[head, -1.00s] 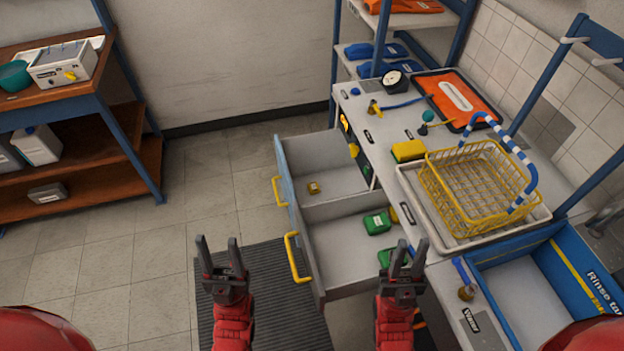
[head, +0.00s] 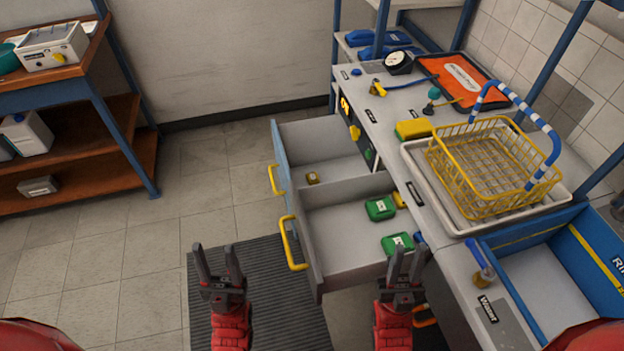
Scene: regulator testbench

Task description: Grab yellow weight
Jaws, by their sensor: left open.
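A yellow block (head: 413,129) lies on the bench top, left of the wire basket. A smaller yellow piece (head: 399,200) shows in the near open drawer, partly hidden at the drawer's right side. I cannot tell for sure which is the weight. Two green blocks with white labels, one further back (head: 380,208) and one nearer (head: 397,244), lie in that drawer. My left gripper (head: 216,262) is open and empty over the dark floor mat, left of the drawer. My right gripper (head: 408,264) looks open and empty, in front of the near green block in the picture.
Two drawers stand open with yellow handles (head: 292,243); the far one holds a small brass-coloured piece (head: 313,177). A yellow basket (head: 480,170) stands in a white tray (head: 425,190). A blue bin (head: 530,270) is at right. Floor at left is clear.

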